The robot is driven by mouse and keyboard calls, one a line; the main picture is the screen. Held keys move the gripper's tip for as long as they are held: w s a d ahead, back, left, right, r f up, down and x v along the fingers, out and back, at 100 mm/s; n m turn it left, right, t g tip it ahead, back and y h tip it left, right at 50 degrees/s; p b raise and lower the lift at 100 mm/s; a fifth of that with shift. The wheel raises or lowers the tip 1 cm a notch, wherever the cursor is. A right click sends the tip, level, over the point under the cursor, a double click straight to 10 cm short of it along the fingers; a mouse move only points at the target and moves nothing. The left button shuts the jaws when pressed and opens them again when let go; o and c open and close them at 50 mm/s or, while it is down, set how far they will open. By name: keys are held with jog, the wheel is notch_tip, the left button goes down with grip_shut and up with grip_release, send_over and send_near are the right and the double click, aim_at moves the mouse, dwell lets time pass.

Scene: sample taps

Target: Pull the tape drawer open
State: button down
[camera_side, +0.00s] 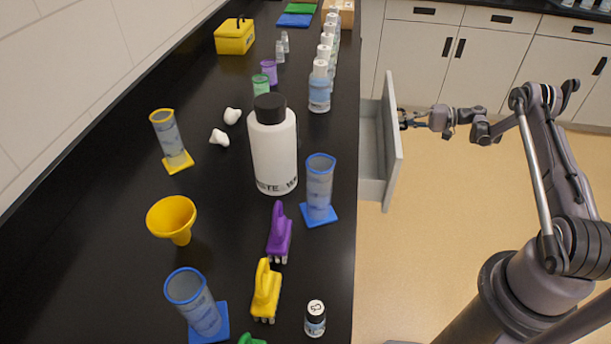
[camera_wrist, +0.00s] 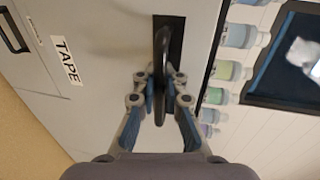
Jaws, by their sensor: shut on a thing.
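The tape drawer (camera_side: 390,135) has a pale grey front and stands pulled out from the black counter in the side view; its inside looks empty where it shows. In the wrist view its front (camera_wrist: 120,45) carries a label reading TAPE (camera_wrist: 66,61). My gripper (camera_side: 404,119) is at the drawer front in the side view. In the wrist view my gripper (camera_wrist: 160,88) is shut around the black handle (camera_wrist: 162,50), one finger on each side.
The black counter (camera_side: 120,240) holds a white waste bottle (camera_side: 273,150), blue-based cylinders, a yellow funnel (camera_side: 172,218) and a row of capped bottles (camera_side: 319,88) near the edge by the drawer. Closed cabinets (camera_side: 430,60) stand behind. The floor (camera_side: 440,230) beside the drawer is clear.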

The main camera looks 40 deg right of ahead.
jog(key=f+v, duration=0.1)
jog(key=v, duration=0.7)
jog(key=shift+s+d+f, duration=0.2)
jog(key=shift+d, duration=0.15)
jog(key=c, duration=1.7)
grip_release()
notch_tip(320, 180, up, 8)
jog(key=s+d, duration=0.2)
jog(key=shift+f, duration=0.2)
